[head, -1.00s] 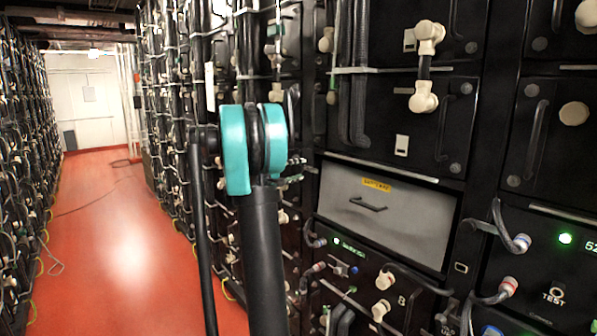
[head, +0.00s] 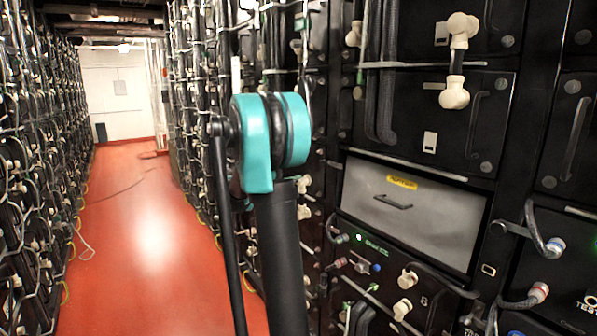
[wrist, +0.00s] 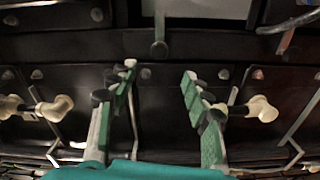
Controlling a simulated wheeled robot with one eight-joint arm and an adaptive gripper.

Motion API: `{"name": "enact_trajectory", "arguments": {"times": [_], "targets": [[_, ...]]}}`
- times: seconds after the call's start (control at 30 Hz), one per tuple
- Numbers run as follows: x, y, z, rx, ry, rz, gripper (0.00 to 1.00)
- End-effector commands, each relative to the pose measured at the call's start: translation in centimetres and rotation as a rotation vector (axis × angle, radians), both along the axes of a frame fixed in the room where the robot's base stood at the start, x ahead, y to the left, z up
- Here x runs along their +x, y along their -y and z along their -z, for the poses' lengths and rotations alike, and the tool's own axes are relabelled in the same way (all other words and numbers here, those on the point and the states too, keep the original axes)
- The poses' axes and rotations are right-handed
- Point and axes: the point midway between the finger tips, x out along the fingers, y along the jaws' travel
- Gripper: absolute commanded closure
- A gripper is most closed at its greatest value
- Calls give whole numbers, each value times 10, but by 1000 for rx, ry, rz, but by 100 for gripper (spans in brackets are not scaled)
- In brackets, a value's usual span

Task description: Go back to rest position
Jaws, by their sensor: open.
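My gripper (wrist: 160,82) shows in the wrist view with its two green-padded fingers spread wide apart and nothing between them. Behind the fingers is a dark rack front with bolts, handles and cream connectors. In the head view my arm stands in the middle with its teal joint; the gripper itself is not visible there. The grey drawer (head: 415,222) with a yellow label and a dark handle (head: 393,202) is closed in the rack to the right of my arm.
Battery racks (head: 440,130) with cables and protruding cream connectors (head: 455,92) stand close on the right. Another rack (head: 35,150) lines the left. The red aisle floor (head: 140,230) between them is mostly clear, with a thin cable lying on it. A white wall (head: 118,95) closes the far end.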

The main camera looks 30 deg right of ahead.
Motion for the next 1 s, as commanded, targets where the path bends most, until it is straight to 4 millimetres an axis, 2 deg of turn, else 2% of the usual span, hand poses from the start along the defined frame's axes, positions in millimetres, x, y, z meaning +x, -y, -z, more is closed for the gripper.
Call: {"name": "enact_trajectory", "arguments": {"times": [0.3,0.37,0.43,0.57,0.67,0.8,0.87,1.0], "targets": [[-1,0,1,6,0,-1,50],[-5,-2,7,29,0,-6,50],[-16,-8,21,87,0,-18,50],[-51,-31,71,284,-1,-61,50],[-84,-62,120,479,1,-107,50],[-132,-116,185,749,7,-176,50],[-152,-143,210,861,11,-206,50],[-200,-208,261,1118,27,-279,50]]}}
